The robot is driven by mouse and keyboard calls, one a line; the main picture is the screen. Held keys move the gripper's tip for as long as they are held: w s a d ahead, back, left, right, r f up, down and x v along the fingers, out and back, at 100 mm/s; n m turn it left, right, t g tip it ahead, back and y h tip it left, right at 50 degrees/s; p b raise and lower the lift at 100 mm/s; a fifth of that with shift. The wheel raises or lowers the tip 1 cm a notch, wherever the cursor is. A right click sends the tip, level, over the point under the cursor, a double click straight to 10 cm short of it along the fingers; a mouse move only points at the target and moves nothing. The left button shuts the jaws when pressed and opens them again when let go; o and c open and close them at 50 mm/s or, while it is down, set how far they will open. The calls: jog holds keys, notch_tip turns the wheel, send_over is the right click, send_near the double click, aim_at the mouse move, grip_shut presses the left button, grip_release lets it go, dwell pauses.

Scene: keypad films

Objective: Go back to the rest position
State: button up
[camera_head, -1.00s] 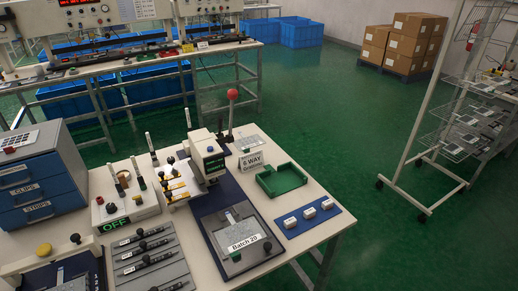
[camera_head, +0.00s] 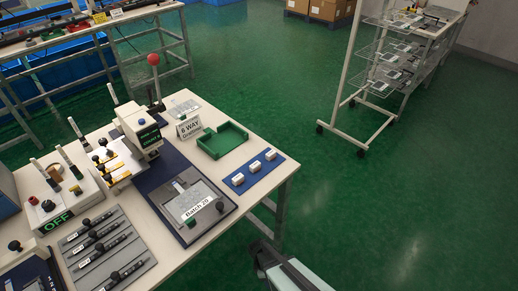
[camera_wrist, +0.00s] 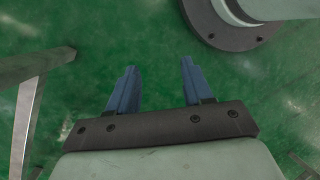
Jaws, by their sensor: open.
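My gripper (camera_wrist: 158,75) shows in the wrist view with its two blue fingers apart and nothing between them. It hangs over the bare green floor (camera_wrist: 80,20). In the head view, part of my arm (camera_head: 290,272) shows at the bottom, to the right of the workbench (camera_head: 180,262) and apart from it. The fingers cannot be made out there.
The bench bears a lever press (camera_head: 140,132), a "Batch 20" plate (camera_head: 190,200), a green tray (camera_head: 222,141), a blue mat (camera_head: 240,181) with white pieces, and an "OFF" box (camera_head: 75,205). A wire rack (camera_head: 385,75) stands at back right. Floor between is clear.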

jog(key=s+d+r+m+g+y, duration=0.2)
jog(key=s+d+r+m+g, duration=0.2)
jog(key=s+d+m, duration=0.8)
jog(key=s+r+m, duration=0.1)
jog(key=s+m, duration=0.1)
jog(key=m, duration=0.3)
jog(key=shift+s+d+m+y, duration=0.3)
jog(key=shift+s+d, duration=0.05)
jog(key=shift+d, duration=0.05)
